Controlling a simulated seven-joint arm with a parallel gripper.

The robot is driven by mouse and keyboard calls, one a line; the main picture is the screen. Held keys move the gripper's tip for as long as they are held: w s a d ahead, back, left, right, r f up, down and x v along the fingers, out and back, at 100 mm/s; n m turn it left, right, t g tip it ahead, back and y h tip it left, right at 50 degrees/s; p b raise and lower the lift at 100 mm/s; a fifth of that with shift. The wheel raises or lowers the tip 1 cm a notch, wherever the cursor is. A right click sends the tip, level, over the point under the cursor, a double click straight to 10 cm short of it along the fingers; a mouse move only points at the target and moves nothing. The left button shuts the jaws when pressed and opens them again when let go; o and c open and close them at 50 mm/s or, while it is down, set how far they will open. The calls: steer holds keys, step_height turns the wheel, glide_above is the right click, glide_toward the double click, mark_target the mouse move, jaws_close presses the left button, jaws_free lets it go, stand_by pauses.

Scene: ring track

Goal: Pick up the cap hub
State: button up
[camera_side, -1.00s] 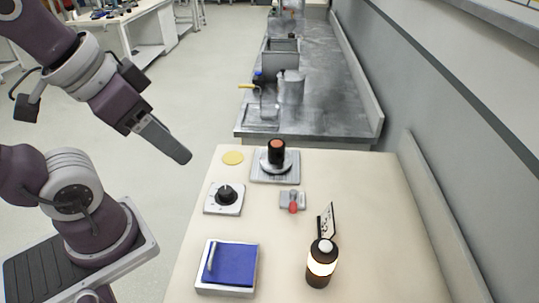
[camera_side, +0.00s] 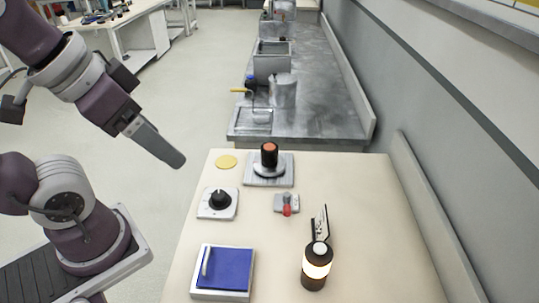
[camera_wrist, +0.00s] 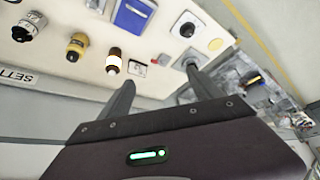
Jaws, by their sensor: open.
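What looks like the cap hub, a black upright cylinder with an orange top (camera_side: 269,153), stands on a round silver disc (camera_side: 270,170) over a grey plate (camera_side: 254,181) at the table's far side. In the wrist view the plate area is partly hidden behind the right finger. My gripper (camera_side: 178,161) hangs left of the table in the side view, apart from everything. In the wrist view my gripper (camera_wrist: 158,79) has its two fingers spread with nothing between them.
On the table (camera_side: 270,235) are a black knob on a white plate (camera_side: 218,200), a yellow disc (camera_side: 226,162), a red-handled switch (camera_side: 287,205), a blue panel (camera_side: 226,269) and a brown bottle with a glowing band (camera_side: 316,266). A grey bench (camera_side: 320,100) stands behind.

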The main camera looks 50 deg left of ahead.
step_height(320, 180, up, 5)
steer(key=n+t+y, duration=0.3)
steer(key=t, duration=0.4)
glide_above(264, 154)
steer(key=s, duration=0.1)
step_height(264, 154, down, 5)
step_height(264, 154, down, 28)
steer(key=shift+s+d+r, duration=0.1)
steer(key=shift+d+r, duration=0.05)
steer(key=shift+r, duration=0.1)
steer(key=shift+t, duration=0.3)
steer(key=x, duration=0.7)
steer(key=shift+r, duration=0.2)
jaws_close()
